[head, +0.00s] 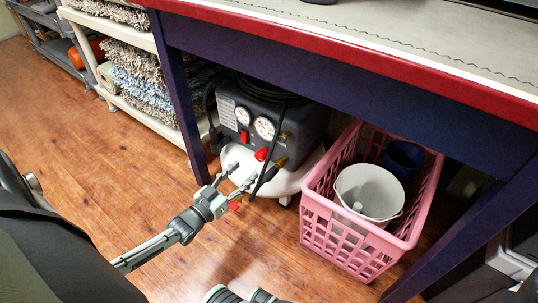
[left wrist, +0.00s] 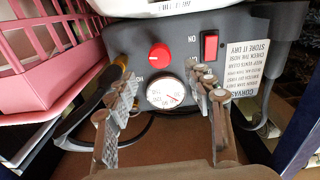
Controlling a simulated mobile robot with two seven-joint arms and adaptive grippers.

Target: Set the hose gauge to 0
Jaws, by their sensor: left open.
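A dark grey air compressor (head: 285,120) with a white base stands under the table. Its front carries two round white gauges, one on the left (head: 243,115) and one on the right (head: 264,128), a red switch (head: 245,136) and a red knob (head: 262,155). The left wrist view shows the panel upside down, with the red knob (left wrist: 160,55), the red switch (left wrist: 209,46) and one gauge (left wrist: 165,93) with a thin needle. My left gripper (head: 240,174) is open and empty in front of the panel, its fingers either side of that gauge in the wrist view. Which gauge is the hose's is unclear.
A pink basket (head: 313,212) with a white bucket (head: 368,192) and a dark blue pot (head: 403,158) stands right of the compressor. A dark blue table leg (head: 180,100) is close on the left. A black hose (head: 270,150) hangs across the front. Open wooden floor lies left.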

